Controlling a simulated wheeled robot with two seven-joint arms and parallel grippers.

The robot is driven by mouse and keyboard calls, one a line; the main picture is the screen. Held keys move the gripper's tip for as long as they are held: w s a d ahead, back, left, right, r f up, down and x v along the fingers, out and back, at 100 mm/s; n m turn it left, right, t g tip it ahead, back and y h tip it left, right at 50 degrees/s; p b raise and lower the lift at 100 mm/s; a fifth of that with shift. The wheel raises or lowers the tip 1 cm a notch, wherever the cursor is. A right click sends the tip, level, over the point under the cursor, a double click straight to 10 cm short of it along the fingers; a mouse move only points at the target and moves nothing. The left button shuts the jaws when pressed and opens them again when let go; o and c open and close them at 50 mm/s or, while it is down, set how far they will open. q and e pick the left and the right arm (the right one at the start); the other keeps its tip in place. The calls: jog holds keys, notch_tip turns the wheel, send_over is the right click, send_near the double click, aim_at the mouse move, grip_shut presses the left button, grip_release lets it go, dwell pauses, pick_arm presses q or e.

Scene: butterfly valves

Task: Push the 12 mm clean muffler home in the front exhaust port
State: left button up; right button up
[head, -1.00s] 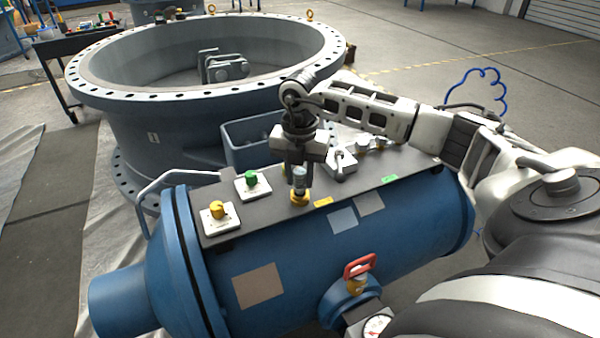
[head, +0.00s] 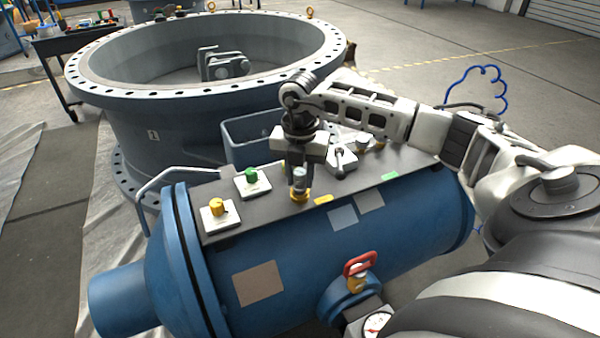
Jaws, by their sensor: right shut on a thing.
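My right gripper (head: 299,170) reaches down over the dark top plate of the blue tank. It is shut on the muffler (head: 299,181), a small grey-silver cylinder that stands upright between the fingers. The muffler is directly above the brass-coloured fitting of the front exhaust port (head: 300,197), at the plate's near edge. They look in line and touching, but I cannot tell how deep the muffler sits. The fingers hide its upper part. My left gripper is not in view.
On the plate (head: 229,187) are a yellow knob (head: 217,208) and a green knob (head: 251,175) to the left. A lever block (head: 341,160) and more fittings are to the right. A grey-blue bin (head: 246,141) and a large flanged ring (head: 170,133) stand behind.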

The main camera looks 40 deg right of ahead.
jog(key=shift+f, duration=0.45)
dwell(0.6)
jog(key=o, duration=1.5)
jog(key=shift+r, duration=0.1)
